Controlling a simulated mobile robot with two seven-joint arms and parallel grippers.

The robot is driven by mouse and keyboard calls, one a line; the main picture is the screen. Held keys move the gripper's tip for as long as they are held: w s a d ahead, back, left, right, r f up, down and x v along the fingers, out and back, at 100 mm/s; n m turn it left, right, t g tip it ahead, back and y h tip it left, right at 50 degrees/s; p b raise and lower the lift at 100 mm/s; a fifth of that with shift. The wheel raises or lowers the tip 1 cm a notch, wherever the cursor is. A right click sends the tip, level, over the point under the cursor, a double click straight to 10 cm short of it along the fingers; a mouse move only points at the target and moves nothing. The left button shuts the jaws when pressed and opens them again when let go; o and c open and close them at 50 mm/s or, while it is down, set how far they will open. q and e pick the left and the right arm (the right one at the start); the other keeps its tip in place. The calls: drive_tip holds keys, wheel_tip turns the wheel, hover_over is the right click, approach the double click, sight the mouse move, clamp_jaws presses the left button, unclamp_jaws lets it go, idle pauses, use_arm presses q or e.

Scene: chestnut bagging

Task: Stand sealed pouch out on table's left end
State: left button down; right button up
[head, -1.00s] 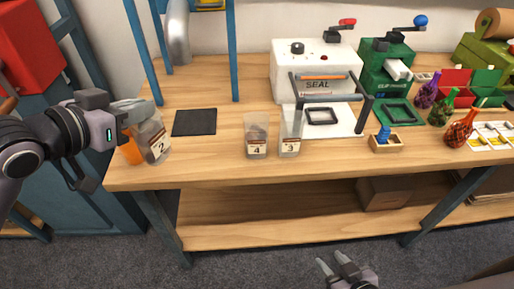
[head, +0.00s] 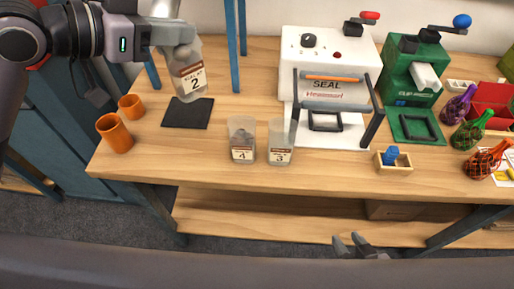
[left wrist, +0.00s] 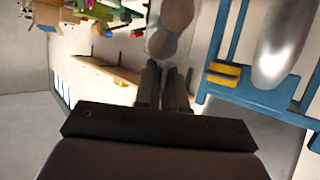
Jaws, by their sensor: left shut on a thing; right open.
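A clear pouch labelled 2 (head: 188,83) hangs upright from my left gripper (head: 178,38), which is shut on its top. Its lower edge is over the back of the dark square mat (head: 186,115) at the table's left end; I cannot tell whether it touches. In the left wrist view, the fingers (left wrist: 165,80) point at the blurred pouch (left wrist: 172,28). Pouches labelled 4 (head: 242,138) and 3 (head: 280,142) stand side by side to the right of the mat. My right gripper (head: 352,244) is open and empty, low in front of the table.
Two orange cups (head: 116,134) stand at the table's left edge. A white sealing machine (head: 325,65) and a green machine (head: 415,75) stand at the back. A small wooden box (head: 393,161) and net bags (head: 470,135) are at the right. Blue posts (head: 232,60) rise behind the mat.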

use_arm(q)
drive_tip(key=shift+w+d, duration=0.1)
drive_tip(key=shift+w, duration=0.05)
drive_tip(key=shift+f, duration=0.35)
wheel_tip(320, 180, down, 19)
drive_tip(key=b, duration=0.2)
drive_tip(key=shift+f, duration=0.15)
drive_tip(key=c, duration=1.2)
unclamp_jaws()
drive_tip(key=b+v, duration=0.1)
drive_tip(key=v, duration=1.1)
